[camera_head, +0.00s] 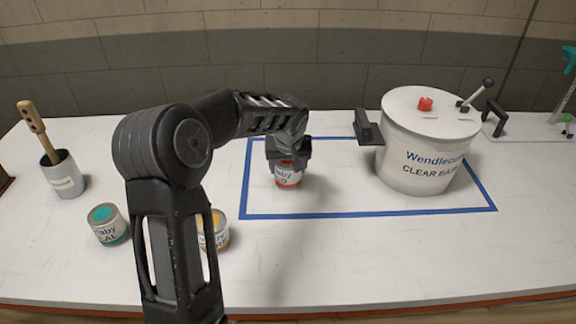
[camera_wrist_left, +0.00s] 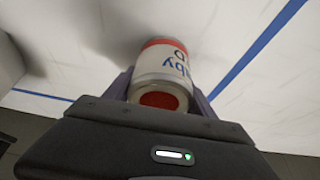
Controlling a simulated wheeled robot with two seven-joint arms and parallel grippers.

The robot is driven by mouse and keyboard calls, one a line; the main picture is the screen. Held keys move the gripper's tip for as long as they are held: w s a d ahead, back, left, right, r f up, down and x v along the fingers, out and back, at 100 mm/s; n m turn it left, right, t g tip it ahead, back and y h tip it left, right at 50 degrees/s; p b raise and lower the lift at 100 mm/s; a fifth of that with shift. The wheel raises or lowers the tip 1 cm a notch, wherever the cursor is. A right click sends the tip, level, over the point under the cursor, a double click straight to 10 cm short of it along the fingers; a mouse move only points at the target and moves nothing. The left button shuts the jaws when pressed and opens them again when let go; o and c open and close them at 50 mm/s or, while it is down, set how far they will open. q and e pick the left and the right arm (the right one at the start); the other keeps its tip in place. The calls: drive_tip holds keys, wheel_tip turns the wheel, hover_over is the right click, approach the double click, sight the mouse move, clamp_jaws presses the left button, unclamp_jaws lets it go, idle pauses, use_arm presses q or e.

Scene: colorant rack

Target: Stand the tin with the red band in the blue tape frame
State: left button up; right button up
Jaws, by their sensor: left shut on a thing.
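The tin with the red band (camera_head: 288,177) is in the grasp of my left gripper (camera_head: 288,156) in the head view. The tin is upright, inside the outline of the blue tape frame (camera_head: 330,216), near its left side. In the left wrist view the tin (camera_wrist_left: 165,66) sits between the two fingers of the left gripper (camera_wrist_left: 162,90), which are shut on it. A strip of blue tape (camera_wrist_left: 250,57) runs past it there. I cannot tell whether the tin touches the table. My right gripper is not in view.
A large white bucket (camera_head: 415,150) stands inside the right part of the frame. A teal tin (camera_head: 108,226) and a yellow-banded tin (camera_head: 219,232), partly hidden by my arm, stand left of the frame.

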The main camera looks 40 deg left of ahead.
use_arm(q)
drive_tip(key=shift+f, duration=0.15)
drive_tip(key=o, duration=1.5)
drive_tip(key=shift+r, duration=0.35)
drive_tip(key=b+v, duration=0.1)
drive_tip(key=v, duration=1)
drive_tip(key=shift+s+d+r, duration=0.1)
drive_tip(key=shift+s+r, duration=0.05)
drive_tip(key=shift+r, duration=0.15)
